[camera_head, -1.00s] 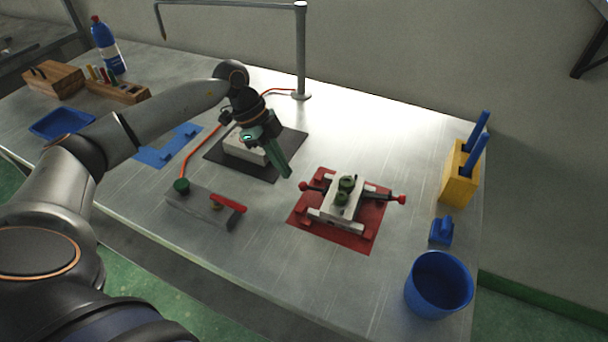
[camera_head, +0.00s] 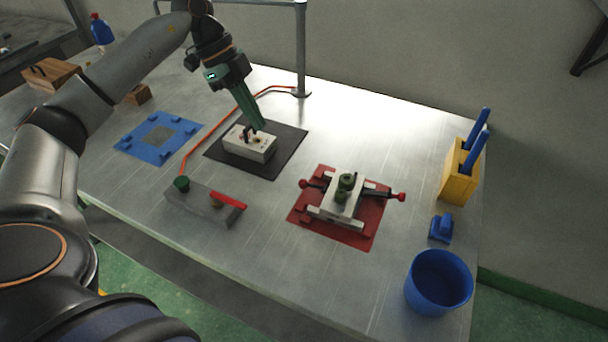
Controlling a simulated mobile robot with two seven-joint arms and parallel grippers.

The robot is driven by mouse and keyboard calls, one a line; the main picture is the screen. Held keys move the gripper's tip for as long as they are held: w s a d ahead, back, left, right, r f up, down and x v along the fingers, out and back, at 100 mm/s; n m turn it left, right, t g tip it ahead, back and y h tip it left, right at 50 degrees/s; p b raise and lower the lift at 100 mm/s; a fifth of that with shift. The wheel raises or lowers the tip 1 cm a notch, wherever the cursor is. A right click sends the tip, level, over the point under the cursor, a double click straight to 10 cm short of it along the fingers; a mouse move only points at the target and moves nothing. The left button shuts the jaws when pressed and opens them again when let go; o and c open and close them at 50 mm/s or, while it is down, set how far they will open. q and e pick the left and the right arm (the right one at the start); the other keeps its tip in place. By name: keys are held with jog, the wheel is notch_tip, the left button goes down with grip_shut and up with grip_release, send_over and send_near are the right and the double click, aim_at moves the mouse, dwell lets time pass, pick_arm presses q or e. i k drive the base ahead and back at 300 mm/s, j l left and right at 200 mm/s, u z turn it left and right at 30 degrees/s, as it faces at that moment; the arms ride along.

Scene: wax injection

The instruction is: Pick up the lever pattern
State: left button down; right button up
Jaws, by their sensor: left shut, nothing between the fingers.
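My left gripper (camera_head: 258,127) comes in from the upper left with its green fingers pointing down. The fingers are shut and empty, with their tips just above or behind the white block. The white mold block (camera_head: 250,147) lies on the black mat (camera_head: 268,168). A small dark upright piece (camera_head: 246,134) shows on top of the block, left of the fingertips. It may be the lever pattern, but it is too small to be sure. I cannot tell whether the fingers touch it. My right gripper is not in view.
A red mat (camera_head: 362,240) carries a clamped light block (camera_head: 345,200). A grey bar with a red handle (camera_head: 228,201) lies at the front. A blue mat (camera_head: 130,146) is left. A blue cup (camera_head: 439,283) and yellow holder (camera_head: 457,180) stand right. A metal post (camera_head: 301,60) rises behind.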

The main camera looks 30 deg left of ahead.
aim_at(346, 181)
jog(key=k, duration=1)
